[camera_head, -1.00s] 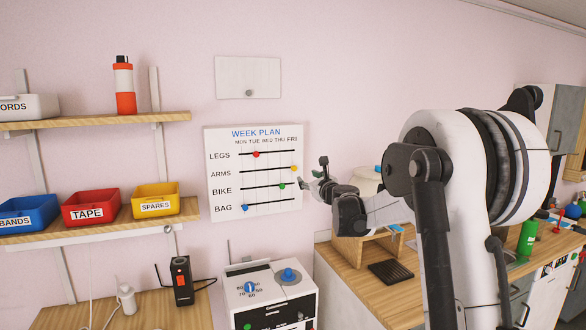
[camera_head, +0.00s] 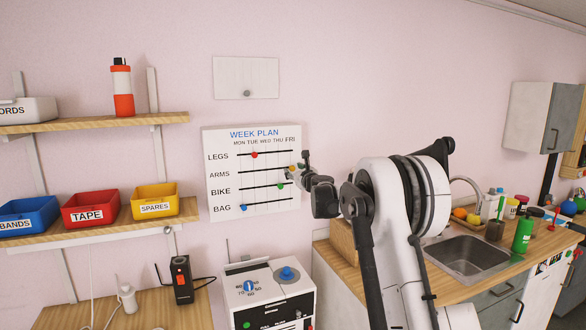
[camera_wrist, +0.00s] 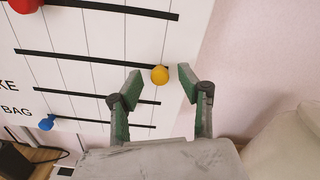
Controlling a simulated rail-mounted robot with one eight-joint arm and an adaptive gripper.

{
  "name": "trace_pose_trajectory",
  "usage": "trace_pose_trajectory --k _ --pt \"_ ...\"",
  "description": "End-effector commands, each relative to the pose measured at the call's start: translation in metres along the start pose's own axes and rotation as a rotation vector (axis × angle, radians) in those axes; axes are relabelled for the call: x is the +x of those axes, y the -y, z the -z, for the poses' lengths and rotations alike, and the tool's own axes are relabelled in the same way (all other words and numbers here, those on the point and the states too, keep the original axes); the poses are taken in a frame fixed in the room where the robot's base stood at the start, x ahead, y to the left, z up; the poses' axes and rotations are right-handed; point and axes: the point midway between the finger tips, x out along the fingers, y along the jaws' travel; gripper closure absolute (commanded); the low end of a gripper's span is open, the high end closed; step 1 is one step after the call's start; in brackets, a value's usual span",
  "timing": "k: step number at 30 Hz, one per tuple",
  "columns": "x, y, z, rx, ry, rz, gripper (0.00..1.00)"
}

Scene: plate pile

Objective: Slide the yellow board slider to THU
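The week plan board (camera_head: 222,140) hangs on the wall, with day columns MON to FRI and rows LEGS, ARMS, BIKE and BAG. The yellow slider (camera_wrist: 160,75) is at the right end of the ARMS track, around the FRI column. In the head view it shows small (camera_head: 292,168), beside my gripper. My gripper (camera_wrist: 157,84) is open, its two green-padded fingers on either side of the yellow slider in the wrist view. I cannot tell whether either finger touches it. My gripper (camera_head: 303,166) is at the board's right edge in the head view.
The red slider (camera_head: 254,155) is on LEGS, the green slider (camera_head: 281,186) on BIKE and the blue slider (camera_head: 243,207) on BAG. A white appliance (camera_head: 268,290) stands below the board. Shelves with bins (camera_head: 90,210) are to the left.

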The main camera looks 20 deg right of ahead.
Motion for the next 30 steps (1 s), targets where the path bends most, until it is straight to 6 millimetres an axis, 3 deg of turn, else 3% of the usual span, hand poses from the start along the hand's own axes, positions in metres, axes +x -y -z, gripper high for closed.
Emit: trace_pose_trajectory --k 6,15,24,30 --pt "0.0123 -0.0004 -0.0001 0.000 0.000 -0.001 0.63" --pt "0.0136 -0.0006 0.0002 0.000 0.000 -0.001 0.63" --pt "0.0135 -0.0006 0.0002 0.000 0.000 -0.001 1.00" --pt "0.0134 -0.0005 0.0002 0.000 0.000 -0.001 1.00"
